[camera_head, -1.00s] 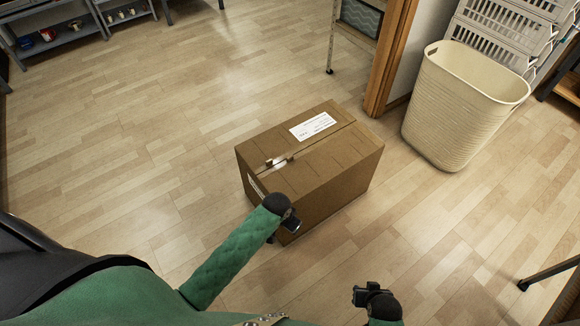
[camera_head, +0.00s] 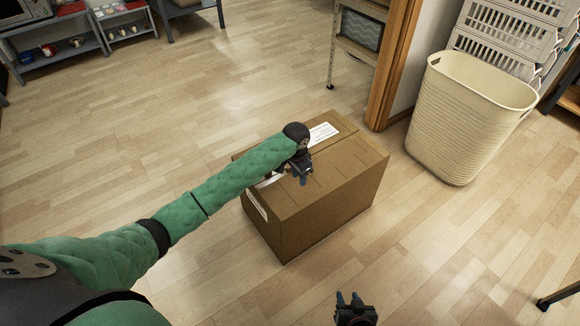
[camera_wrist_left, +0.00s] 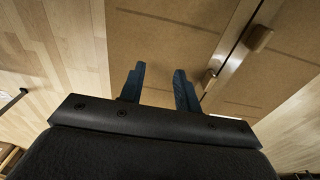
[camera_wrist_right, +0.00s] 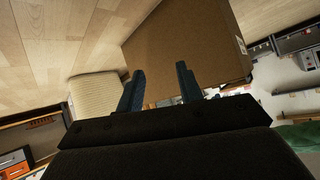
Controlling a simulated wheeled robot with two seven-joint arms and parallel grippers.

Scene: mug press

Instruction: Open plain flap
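A closed brown cardboard box (camera_head: 330,200) stands on the floor, its top split by a seam. The plain flap (camera_head: 345,168) is the nearer half of the top and lies flat. The flap with a white label (camera_head: 322,132) is behind it, partly hidden by my left arm. My left gripper (camera_head: 303,174) is over the top near the seam, fingers apart and empty; whether it touches cannot be told. In the left wrist view, two small tabs (camera_wrist_left: 259,39) sit along the seam, just right of the fingers (camera_wrist_left: 160,88). My right gripper (camera_head: 352,298) is open and empty in front of the box.
A cream laundry basket (camera_head: 468,115) stands right of the box, beside white stacked crates (camera_head: 505,40). A wooden post (camera_head: 393,70) and a shelf leg (camera_head: 333,60) are behind the box. Floor to the left is clear. A dark table leg (camera_head: 556,297) is at the lower right.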

